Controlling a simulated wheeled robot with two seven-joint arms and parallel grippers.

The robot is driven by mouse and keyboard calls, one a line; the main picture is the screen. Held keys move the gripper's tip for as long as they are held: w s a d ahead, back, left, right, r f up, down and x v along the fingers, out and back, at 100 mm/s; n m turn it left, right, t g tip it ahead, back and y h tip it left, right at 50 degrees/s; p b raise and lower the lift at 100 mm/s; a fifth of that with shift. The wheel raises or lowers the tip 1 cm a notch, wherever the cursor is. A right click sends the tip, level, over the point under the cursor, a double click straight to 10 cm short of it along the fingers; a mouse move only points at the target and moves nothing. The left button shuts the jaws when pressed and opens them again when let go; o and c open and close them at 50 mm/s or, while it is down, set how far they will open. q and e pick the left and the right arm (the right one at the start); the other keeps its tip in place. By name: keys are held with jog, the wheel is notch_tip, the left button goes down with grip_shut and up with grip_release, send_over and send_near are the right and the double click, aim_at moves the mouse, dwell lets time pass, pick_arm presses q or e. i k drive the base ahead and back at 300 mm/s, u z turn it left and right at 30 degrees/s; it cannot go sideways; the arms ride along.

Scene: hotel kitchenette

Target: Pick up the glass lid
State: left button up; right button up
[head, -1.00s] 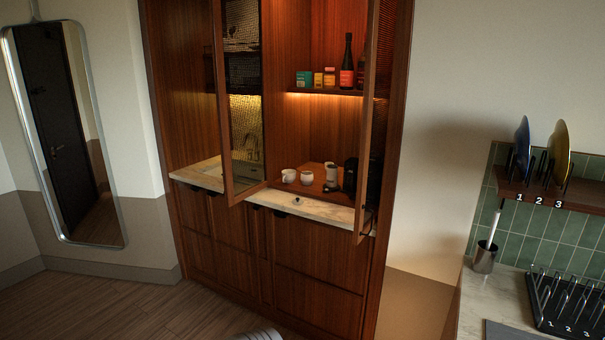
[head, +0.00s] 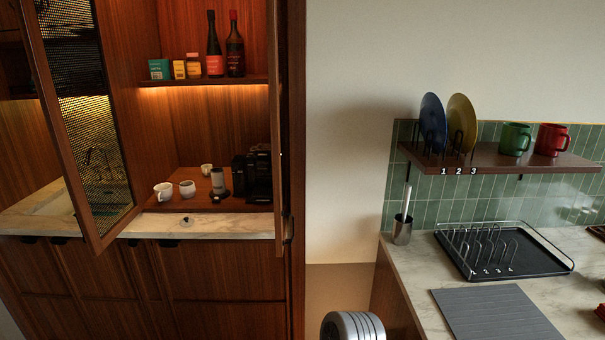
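A small round knob-like piece (head: 186,221) lies on the pale marble counter of the wooden cabinet, in front of the cups. It may be the knob of the glass lid, but clear glass around it is too faint to make out. No other lid shows. Neither of my grippers is in view.
White cups (head: 163,191), a grey cylinder (head: 218,183) and a dark coffee machine (head: 258,176) stand behind it on a wooden tray. An open cabinet door (head: 75,130) juts out at left. At right are a dish rack (head: 556,268), a grey mat (head: 495,315) and a plate shelf (head: 490,172).

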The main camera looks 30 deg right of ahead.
aim_at(187, 222)
jog(key=z, duration=0.15)
jog(key=i, duration=0.65)
jog(key=u, duration=0.85)
jog(key=i, duration=0.85)
